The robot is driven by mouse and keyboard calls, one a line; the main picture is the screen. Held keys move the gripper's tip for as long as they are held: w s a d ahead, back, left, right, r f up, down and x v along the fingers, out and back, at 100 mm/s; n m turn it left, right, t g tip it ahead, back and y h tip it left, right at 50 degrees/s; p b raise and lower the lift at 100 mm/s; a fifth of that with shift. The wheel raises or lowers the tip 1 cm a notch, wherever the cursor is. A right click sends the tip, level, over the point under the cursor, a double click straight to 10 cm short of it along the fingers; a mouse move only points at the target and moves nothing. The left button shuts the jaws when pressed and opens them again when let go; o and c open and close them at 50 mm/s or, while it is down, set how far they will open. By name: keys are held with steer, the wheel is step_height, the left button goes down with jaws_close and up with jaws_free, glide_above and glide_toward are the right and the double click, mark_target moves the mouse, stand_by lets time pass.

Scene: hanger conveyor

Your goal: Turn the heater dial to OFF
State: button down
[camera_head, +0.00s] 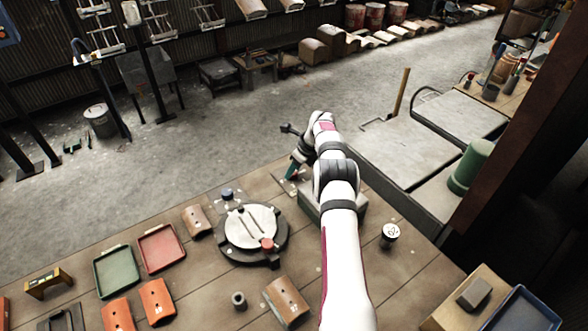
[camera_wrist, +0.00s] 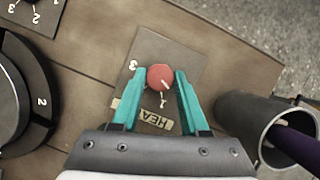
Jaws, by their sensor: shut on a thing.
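The heater dial (camera_wrist: 160,77) is a round red knob on a grey plate (camera_wrist: 168,50) in the wrist view. The plate shows a 3 at the left of the knob and a 1 just below it. A small pale mark on the knob's lower right edge lies near the 1. No OFF mark is readable. A label (camera_wrist: 157,115) reading "HEA" is partly covered by my gripper. My gripper (camera_wrist: 160,74) has its two teal fingers on either side of the knob, shut on it. In the head view my gripper (camera_head: 292,172) is at the bench's far edge; the dial is hidden there.
A grey tube (camera_wrist: 265,130) with a purple thing inside stands close right of my gripper. A dark round fixture (camera_head: 252,260) with a pale top is to the left. Red (camera_head: 161,248) and green (camera_head: 116,271) trays lie farther left. A white-topped can (camera_head: 390,235) stands right.

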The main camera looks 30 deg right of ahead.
steer(key=shift+n+y, duration=0.3)
steer(key=shift+n, duration=0.4)
steer(key=shift+c, duration=2.1)
jaws_free()
steer(key=shift+r, duration=0.1)
steer(key=v, duration=1.5)
steer(key=shift+r, duration=0.35)
